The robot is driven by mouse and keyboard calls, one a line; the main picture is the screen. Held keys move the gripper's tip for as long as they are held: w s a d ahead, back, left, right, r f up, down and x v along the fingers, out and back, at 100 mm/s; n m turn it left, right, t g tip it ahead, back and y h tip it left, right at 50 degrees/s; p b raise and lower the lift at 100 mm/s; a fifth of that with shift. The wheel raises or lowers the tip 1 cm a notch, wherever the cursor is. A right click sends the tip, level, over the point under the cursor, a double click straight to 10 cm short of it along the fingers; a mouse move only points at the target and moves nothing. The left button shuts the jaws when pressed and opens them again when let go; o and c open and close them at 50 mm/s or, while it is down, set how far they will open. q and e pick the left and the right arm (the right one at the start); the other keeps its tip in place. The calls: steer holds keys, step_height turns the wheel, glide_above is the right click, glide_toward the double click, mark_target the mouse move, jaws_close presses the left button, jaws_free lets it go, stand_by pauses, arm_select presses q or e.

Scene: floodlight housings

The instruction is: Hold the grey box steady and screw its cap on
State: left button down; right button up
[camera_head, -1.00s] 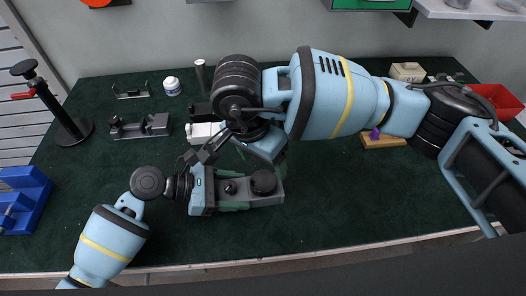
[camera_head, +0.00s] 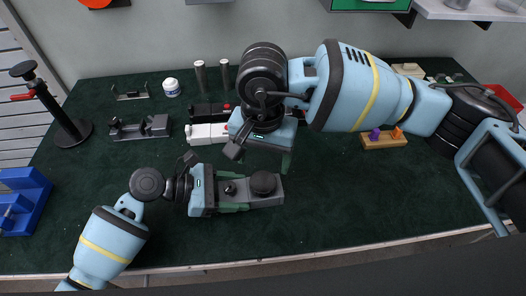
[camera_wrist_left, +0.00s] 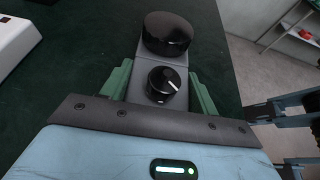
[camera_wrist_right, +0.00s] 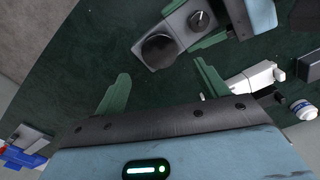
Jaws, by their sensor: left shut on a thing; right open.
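The grey box (camera_head: 274,200) lies on the green bench top. It carries a small knob with a white mark (camera_wrist_left: 164,84). The black round cap (camera_head: 263,182) sits on the box's right end; whether it is fully tight I cannot tell. My left gripper (camera_head: 235,192) is shut on the box, with a green finger on each side, as the left wrist view shows. My right gripper (camera_wrist_right: 162,88) is open and empty above the bench, apart from the cap. In the right wrist view the cap (camera_wrist_right: 158,50) shows beyond its fingers.
A white block (camera_head: 207,134) and two upright grey cylinders (camera_head: 201,74) stand behind the box. A wooden block with purple and orange pegs (camera_head: 383,142) is to the right. A blue holder (camera_head: 28,205) is at far left, a red bin (camera_head: 497,97) at far right. The front right bench is clear.

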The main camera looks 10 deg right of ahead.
mark_target(263, 181)
steer(key=shift+f, duration=3.45)
steer(key=shift+c, duration=0.3)
